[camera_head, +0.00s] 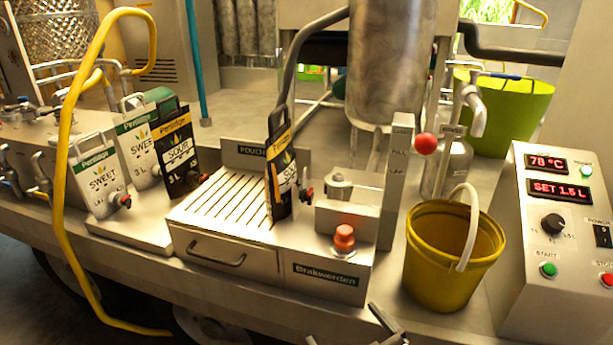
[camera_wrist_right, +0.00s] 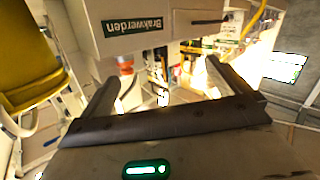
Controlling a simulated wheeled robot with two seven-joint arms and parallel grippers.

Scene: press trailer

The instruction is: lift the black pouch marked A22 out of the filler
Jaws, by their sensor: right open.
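The filler (camera_head: 325,279), a pale box labelled "Brakwerden", stands mid-bench with a slatted top. A black pouch (camera_head: 282,178) with a yellow band and a handle stands upright in it, seen nearly edge-on; I cannot read an A22 mark. My right gripper (camera_head: 345,325) is low at the bottom edge of the head view, in front of the filler and well apart from the pouch. In the right wrist view it (camera_wrist_right: 160,80) is open and empty, with the filler's front (camera_wrist_right: 100,35) beyond it. My left gripper is not in view.
Another black pouch (camera_head: 178,150) and two white pouches stand in a rack at left, by a yellow hose (camera_head: 64,200). A red-orange button (camera_head: 344,237) and red knob (camera_head: 426,144) sit at the filler's right. A yellow bucket (camera_head: 445,265) and control box (camera_head: 560,235) stand further right.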

